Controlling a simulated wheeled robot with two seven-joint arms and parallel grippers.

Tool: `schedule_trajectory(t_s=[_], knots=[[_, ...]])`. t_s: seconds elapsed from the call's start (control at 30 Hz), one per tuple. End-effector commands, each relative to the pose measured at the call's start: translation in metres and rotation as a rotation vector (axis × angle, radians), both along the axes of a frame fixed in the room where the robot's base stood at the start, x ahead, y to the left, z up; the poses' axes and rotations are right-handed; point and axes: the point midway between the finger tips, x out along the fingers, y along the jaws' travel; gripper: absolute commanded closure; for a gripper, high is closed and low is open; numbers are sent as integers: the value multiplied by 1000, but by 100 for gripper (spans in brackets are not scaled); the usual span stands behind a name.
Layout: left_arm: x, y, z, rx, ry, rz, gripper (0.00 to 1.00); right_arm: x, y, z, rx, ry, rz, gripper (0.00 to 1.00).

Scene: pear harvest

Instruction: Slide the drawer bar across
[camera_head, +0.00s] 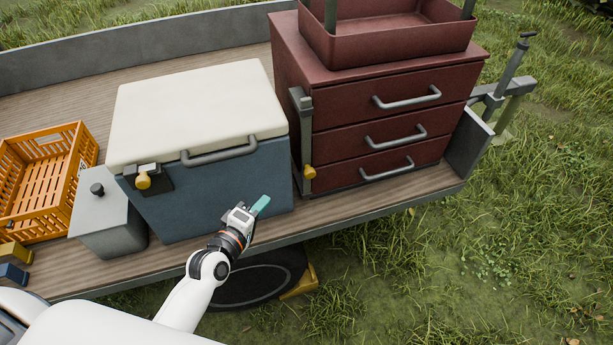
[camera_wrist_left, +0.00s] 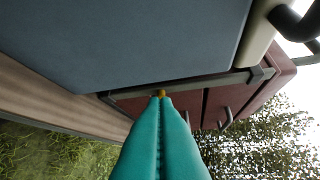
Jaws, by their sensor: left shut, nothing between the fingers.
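The red drawer cabinet (camera_head: 360,125) stands on the cart bed, its several drawers closed and each with a grey handle. The grey drawer bar (camera_head: 305,130) runs upright along the cabinet's left front edge, with a yellow knob (camera_head: 309,172) near its lower end. In the left wrist view the bar (camera_wrist_left: 205,83) crosses the cabinet front, and the yellow knob (camera_wrist_left: 162,92) shows just beyond my fingertips. My left gripper (camera_head: 260,205) has teal fingers closed together and empty, in front of the blue cooler, left of and below the knob. My right gripper is not in view.
The blue cooler (camera_head: 215,190) with a cream lid stands left of the cabinet, close to my left gripper. A grey box (camera_head: 105,222) and an orange crate (camera_head: 45,185) are farther left. A red tray (camera_head: 390,42) sits on the cabinet. Open grass lies to the right.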

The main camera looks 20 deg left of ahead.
Motion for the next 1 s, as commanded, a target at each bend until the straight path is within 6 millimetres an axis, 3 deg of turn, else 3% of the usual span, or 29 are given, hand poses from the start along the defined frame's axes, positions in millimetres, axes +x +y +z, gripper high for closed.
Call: schedule_trajectory(t_s=[0.47,0.97,1.0], knots=[[7,-1,1,-5,-4,1,100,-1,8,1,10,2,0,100],[102,-18,-16,-4,-5,1,100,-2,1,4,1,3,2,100],[104,-26,-18,-8,-2,0,100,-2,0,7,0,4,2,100]])
